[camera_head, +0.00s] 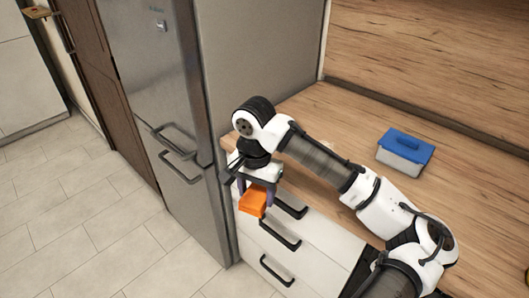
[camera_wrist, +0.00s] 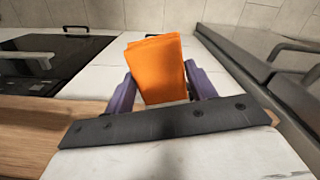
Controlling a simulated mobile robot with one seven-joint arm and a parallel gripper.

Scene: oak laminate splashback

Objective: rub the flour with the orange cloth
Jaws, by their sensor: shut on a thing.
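The orange cloth (camera_head: 253,201) is a folded orange block held between the purple fingers of my gripper (camera_head: 255,187). In the wrist view the cloth (camera_wrist: 158,68) stands out between both fingers of my gripper (camera_wrist: 160,90), which is shut on it. In the head view the gripper points down in front of the white drawers, just off the counter's front edge near the fridge.
A clear box with a blue lid (camera_head: 405,147) stands on the wooden counter (camera_head: 315,103) at the right. The steel fridge (camera_head: 160,110) is close on the left. White drawers (camera_head: 300,245) with black handles are below.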

